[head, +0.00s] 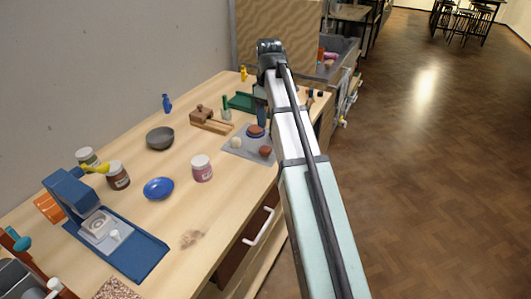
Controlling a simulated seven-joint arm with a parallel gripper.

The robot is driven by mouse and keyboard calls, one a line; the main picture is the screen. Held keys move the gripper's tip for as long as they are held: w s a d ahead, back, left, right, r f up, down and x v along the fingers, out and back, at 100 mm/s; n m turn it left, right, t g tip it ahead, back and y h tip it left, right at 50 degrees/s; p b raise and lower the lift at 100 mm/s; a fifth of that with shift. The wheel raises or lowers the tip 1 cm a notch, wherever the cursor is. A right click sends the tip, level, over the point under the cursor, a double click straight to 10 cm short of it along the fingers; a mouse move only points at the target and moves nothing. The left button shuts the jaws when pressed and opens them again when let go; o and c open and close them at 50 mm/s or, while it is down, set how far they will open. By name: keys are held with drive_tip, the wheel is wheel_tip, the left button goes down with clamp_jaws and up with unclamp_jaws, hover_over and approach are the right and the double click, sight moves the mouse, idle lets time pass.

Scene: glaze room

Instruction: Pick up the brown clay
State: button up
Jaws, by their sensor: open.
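A reddish-brown clay lump (265,151) lies near the front edge of a grey board (240,153), close to the table's right side. A second brown lump (255,130) sits at the back of the board on a dark blue round piece. A pale beige lump (236,143) lies at the board's left. My gripper (261,120) points down just behind and above the second brown lump. It is small and partly hidden by my arm. It is open, and I see nothing held in it.
A pink-labelled jar (202,168), blue bowl (159,188) and dark bowl (160,138) stand left of the board. A wooden block piece (205,117) and green tray (241,101) lie behind it. The table front (215,235) is mostly clear.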

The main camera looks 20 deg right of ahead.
sight(266, 148)
drive_tip(key=shift+s+a+f, duration=0.1)
drive_tip(key=shift+a+f, duration=0.1)
drive_tip(key=shift+f, duration=3.3)
drive_tip(key=shift+a+f, duration=0.15)
drive_tip(key=shift+f, duration=3.35)
drive_tip(key=c, duration=1.1)
